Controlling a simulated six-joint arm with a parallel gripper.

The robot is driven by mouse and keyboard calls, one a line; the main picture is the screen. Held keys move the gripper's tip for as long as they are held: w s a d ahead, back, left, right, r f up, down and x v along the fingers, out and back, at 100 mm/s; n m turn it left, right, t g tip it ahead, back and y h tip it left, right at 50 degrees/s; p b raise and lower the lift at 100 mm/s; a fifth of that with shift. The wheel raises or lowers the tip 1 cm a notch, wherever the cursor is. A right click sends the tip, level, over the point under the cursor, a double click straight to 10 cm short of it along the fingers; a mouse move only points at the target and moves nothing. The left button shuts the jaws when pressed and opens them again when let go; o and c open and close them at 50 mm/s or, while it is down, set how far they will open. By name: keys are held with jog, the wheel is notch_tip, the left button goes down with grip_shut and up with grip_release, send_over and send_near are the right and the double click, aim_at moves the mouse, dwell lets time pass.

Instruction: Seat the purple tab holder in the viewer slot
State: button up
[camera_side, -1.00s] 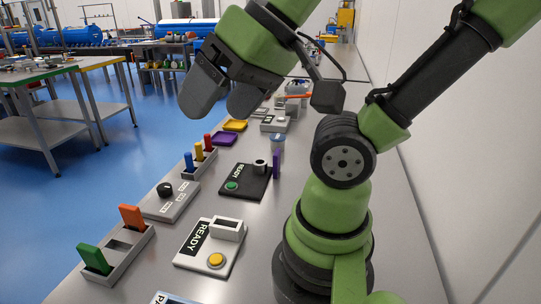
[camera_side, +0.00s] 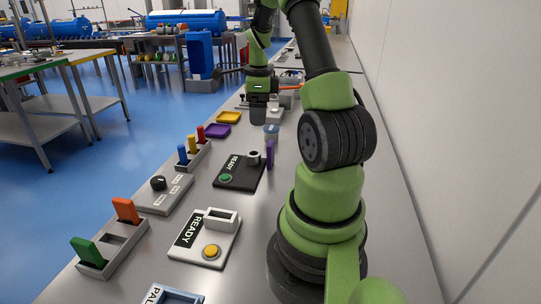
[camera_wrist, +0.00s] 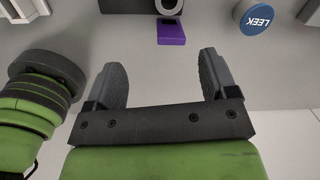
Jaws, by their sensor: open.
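The purple tab holder (camera_side: 270,153) stands upright at the right edge of the black READY unit (camera_side: 233,182). It also shows in the wrist view (camera_wrist: 171,34), near the top, just beyond my fingertips and beside a round ring. A white READY unit (camera_side: 184,254) with a yellow button lies nearer the camera. It has a raised white slotted block (camera_side: 221,227), which looks like the viewer slot; its inside is hard to see. My gripper (camera_side: 258,115) is farther down the bench, pointing down. In the wrist view my gripper (camera_wrist: 162,75) is open, with nothing between its fingers.
A grey rack (camera_side: 97,272) holds a green and an orange tab, with an empty gap between. A small rack holds blue, yellow and red tabs (camera_side: 200,133). A tub with a blue LEEK lid (camera_wrist: 258,20) stands close to the purple holder. A wall runs along the right.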

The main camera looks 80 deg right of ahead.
aim_at(271, 143)
jog(key=s+d+f+m, duration=0.2)
jog(key=f, duration=0.1)
jog(key=shift+s, duration=0.2)
jog(key=shift+m, duration=0.3)
notch_tip(271, 143, down, 4)
jog(key=shift+s+d+f, duration=0.15)
jog(key=shift+f, duration=0.1)
jog(key=shift+d+f, duration=0.1)
jog(key=shift+f, duration=2.65)
jog(key=c, duration=1.1)
jog(key=shift+o, duration=0.2)
jog(key=shift+r, duration=0.15)
